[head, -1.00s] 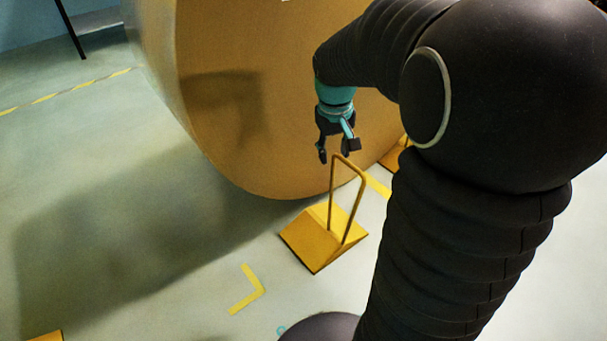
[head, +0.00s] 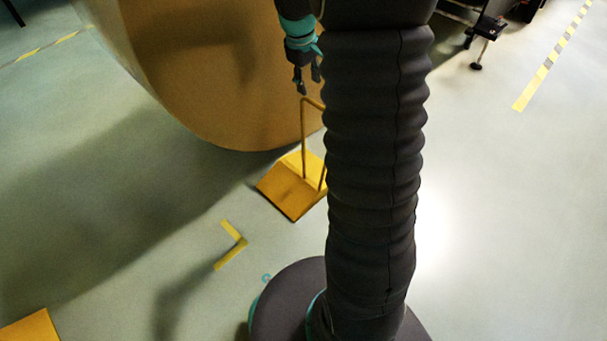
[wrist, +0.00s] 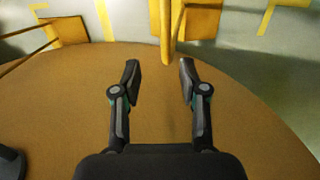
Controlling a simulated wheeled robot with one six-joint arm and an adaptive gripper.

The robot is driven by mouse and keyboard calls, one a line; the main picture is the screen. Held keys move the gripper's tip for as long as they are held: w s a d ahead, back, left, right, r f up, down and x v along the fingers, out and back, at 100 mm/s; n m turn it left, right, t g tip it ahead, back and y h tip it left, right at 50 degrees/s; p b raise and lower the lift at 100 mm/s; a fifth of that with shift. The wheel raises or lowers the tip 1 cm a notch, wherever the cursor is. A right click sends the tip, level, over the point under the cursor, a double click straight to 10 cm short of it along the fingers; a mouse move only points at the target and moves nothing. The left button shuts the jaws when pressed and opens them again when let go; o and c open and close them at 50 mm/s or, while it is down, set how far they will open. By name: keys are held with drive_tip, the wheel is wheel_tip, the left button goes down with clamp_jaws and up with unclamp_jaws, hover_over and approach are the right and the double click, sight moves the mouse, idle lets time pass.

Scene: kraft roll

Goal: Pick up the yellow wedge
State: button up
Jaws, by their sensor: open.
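The yellow wedge (head: 287,192) sits on the floor at the foot of the big brown roll, with a thin upright loop handle (head: 304,135) on it. My arm hides the handle's right part in the head view. My gripper (head: 307,83) is open and points down just above the handle's top. In the wrist view, the open fingers (wrist: 160,73) are apart, with the handle (wrist: 167,35) reaching down to about the gap between the fingertips. I cannot tell how deep it lies there. Part of the wedge (wrist: 202,20) shows behind it.
The brown roll (head: 215,80) stands close behind the wedge. A second yellow block (wrist: 66,29) with a rod shows left in the wrist view. Another yellow piece (head: 30,329) lies at lower left. Yellow corner tape (head: 233,247) marks the floor, which is open at right.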

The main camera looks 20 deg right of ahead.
sight(311, 100)
drive_tip(key=shift+d+f, duration=0.2)
drive_tip(key=shift+f, duration=0.9)
drive_tip(key=f, duration=0.2)
drive_tip(key=f+b, duration=0.1)
drive_tip(key=f, duration=0.1)
drive_tip(key=shift+s+d+f, duration=0.1)
drive_tip(key=shift+s+f, duration=0.1)
drive_tip(key=shift+f, duration=0.05)
drive_tip(key=shift+w+d+f, duration=0.1)
drive_tip(key=shift+f, duration=0.25)
clamp_jaws()
drive_tip(key=shift+r, duration=0.1)
